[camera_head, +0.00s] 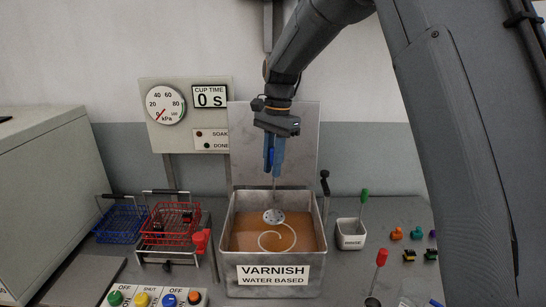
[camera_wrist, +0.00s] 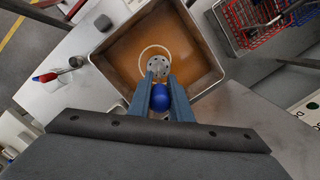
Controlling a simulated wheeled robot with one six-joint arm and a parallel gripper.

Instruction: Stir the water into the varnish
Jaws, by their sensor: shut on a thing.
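The varnish bath (camera_head: 316,225) is an open metal tank labelled "VARNISH WATER BASED", with orange-brown liquid in it. It also shows in the wrist view (camera_wrist: 110,76). My gripper (camera_head: 273,168) is above the tank, its blue fingers shut on the blue handle of a stirring paddle (camera_head: 274,216). The paddle is a thin rod with a pale perforated disc, which also shows in the wrist view (camera_wrist: 158,66). The disc is at the varnish surface; its exact depth is unclear. A pale curved streak (camera_head: 278,249) lies on the varnish beside the disc.
A blue basket (camera_head: 122,222) and a red basket (camera_head: 170,222) stand left of the tank. A small white holder (camera_head: 351,234) with a green-handled tool is on the right, near several coloured connectors (camera_head: 417,233). Buttons (camera_head: 168,299) are at front left. A lidlike panel (camera_head: 297,140) rises behind the tank.

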